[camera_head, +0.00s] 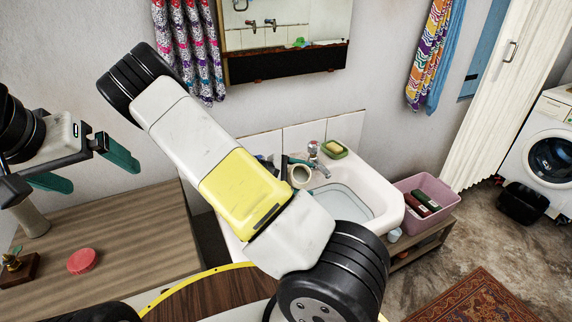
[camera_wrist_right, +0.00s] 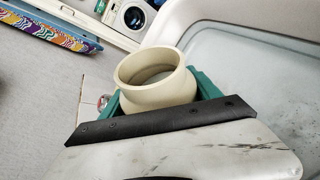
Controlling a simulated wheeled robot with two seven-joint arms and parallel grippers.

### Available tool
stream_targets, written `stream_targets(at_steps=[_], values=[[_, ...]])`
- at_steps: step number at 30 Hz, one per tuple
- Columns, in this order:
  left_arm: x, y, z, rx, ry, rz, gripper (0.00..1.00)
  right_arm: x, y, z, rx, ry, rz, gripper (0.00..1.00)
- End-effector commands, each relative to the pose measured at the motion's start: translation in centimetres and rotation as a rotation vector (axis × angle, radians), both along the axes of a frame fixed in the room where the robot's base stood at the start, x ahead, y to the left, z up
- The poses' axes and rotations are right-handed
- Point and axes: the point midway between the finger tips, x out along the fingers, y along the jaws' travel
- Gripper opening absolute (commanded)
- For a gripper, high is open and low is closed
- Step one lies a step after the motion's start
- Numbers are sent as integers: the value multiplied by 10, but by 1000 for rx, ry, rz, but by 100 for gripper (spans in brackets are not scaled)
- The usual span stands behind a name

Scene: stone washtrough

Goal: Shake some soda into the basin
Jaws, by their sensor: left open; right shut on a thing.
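A cream jar (camera_head: 300,176) with an open round mouth is held over the left back part of the white basin (camera_head: 380,186). It also shows in the right wrist view (camera_wrist_right: 158,92), with pale contents inside. Its mouth faces mostly up; I cannot tell a slight tilt. My right gripper (camera_wrist_right: 160,98) is shut on the jar, its teal fingers on either side. In the head view my right arm hides much of this gripper and the basin's left part. My left gripper (camera_head: 86,168) is open and empty above the wooden counter.
A sponge in a green dish (camera_head: 334,149) sits on the basin's back rim beside the tap (camera_head: 313,152). A pink crate (camera_head: 428,195) stands right of the basin. A mirror (camera_head: 285,35) hangs above.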

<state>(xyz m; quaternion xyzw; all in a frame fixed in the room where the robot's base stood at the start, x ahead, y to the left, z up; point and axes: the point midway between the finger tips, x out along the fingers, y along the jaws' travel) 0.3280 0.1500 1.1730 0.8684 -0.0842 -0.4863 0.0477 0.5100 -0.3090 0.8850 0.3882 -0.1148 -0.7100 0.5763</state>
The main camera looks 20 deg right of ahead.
Motion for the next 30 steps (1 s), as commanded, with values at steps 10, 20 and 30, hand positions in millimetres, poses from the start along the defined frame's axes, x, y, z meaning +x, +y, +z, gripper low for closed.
stream_targets(at_steps=[10, 20, 30], values=[[0, 0, 0, 0, 0, 0, 97, 0, -1, 0, -2, -3, -1, 5], [0, 0, 0, 0, 0, 0, 97, 0, -1, 0, -3, -43, 0, 5], [0, 0, 0, 0, 0, 0, 97, 0, -1, -2, 0, -104, -1, 5]])
